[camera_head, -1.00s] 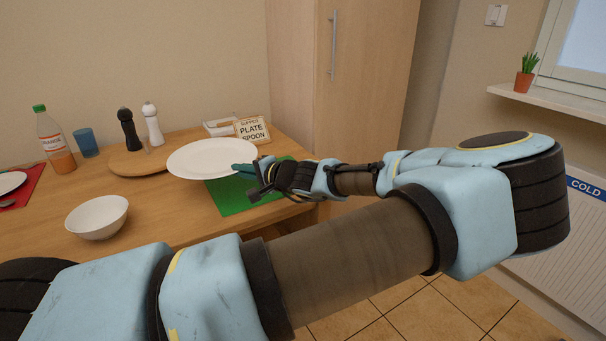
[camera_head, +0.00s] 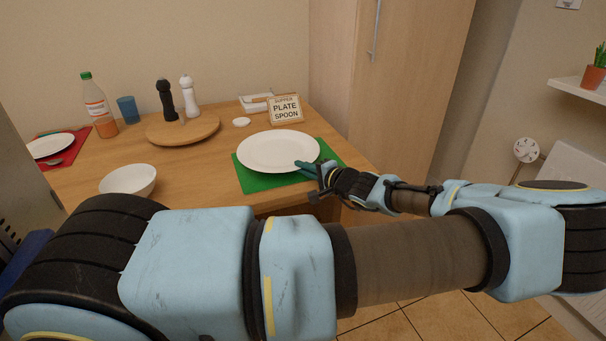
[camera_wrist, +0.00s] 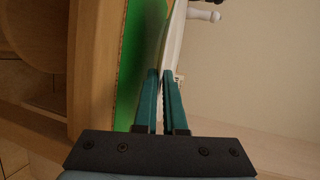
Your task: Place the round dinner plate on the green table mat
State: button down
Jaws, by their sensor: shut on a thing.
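The white round dinner plate (camera_head: 278,150) is over the green table mat (camera_head: 262,182) near the table's front right. My gripper (camera_head: 306,168) is shut on the plate's near right rim. In the wrist view my gripper (camera_wrist: 160,88) has its teal fingers closed around the thin edge of the plate (camera_wrist: 176,42). The green mat (camera_wrist: 130,75) lies beside the plate there, with a narrow gap showing between them near the fingers. Whether the plate's far side touches the mat cannot be told.
A white bowl (camera_head: 128,181) stands left of the mat. A round wooden board (camera_head: 184,130) holds black and white mills. A bottle (camera_head: 99,108), blue cup (camera_head: 128,109) and red mat (camera_head: 72,154) are farther left.

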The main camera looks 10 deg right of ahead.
jog(key=shift+a+f, duration=0.1)
jog(key=shift+f, duration=1.3)
jog(key=c, duration=1.3)
grip_release()
